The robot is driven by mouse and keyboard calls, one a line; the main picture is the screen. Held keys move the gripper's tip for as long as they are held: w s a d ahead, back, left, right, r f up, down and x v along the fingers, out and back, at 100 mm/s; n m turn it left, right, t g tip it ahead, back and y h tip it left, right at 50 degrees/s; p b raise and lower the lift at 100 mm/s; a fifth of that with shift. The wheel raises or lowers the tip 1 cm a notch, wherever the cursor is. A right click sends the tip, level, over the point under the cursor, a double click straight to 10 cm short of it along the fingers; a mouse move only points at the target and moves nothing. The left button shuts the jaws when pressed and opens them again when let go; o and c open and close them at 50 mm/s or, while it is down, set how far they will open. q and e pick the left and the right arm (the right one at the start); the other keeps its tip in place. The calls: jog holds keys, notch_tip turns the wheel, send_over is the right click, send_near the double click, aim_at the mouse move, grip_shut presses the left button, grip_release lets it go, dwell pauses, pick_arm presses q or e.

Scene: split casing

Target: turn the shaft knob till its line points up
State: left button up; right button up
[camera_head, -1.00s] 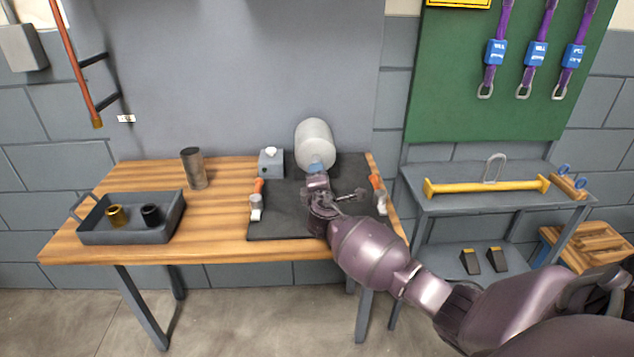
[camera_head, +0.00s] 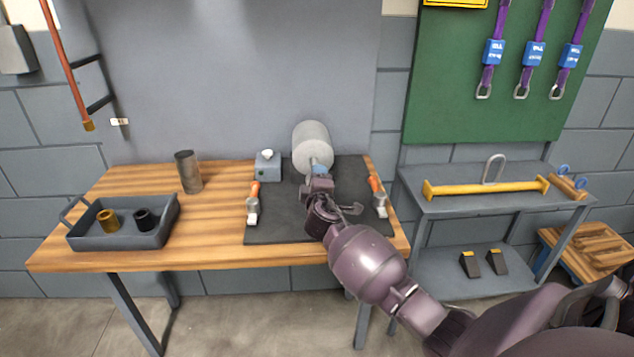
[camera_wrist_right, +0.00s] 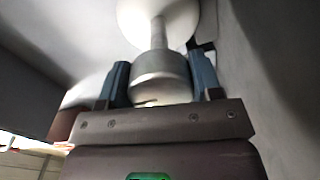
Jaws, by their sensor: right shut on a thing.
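The casing (camera_head: 312,145) is a pale grey cylinder at the back of the dark mat (camera_head: 285,228) in the head view. In the right wrist view, the shaft knob (camera_wrist_right: 160,68) is a grey metal cylinder on a thin shaft running to the pale round casing (camera_wrist_right: 178,16). My right gripper (camera_head: 319,171) is at the casing's near end, shut on the knob, with one blue finger on each side in the wrist view. A short dark mark shows low on the knob, but I cannot tell which way the line points. My left gripper is out of view.
A grey tray (camera_head: 120,240) with a brass and a black bush stands at the left. A metal cylinder (camera_head: 188,172) and a grey box (camera_head: 268,167) stand behind. Orange-handled tools (camera_head: 253,203) flank my arm. The wood between tray and mat is clear.

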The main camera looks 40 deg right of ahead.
jog(key=shift+f, duration=0.15)
jog(key=o, duration=0.9)
jog(key=shift+s+a, duration=0.1)
jog(key=p+v, duration=0.1)
jog(key=v, duration=0.9)
jog(key=shift+s+a, duration=0.25)
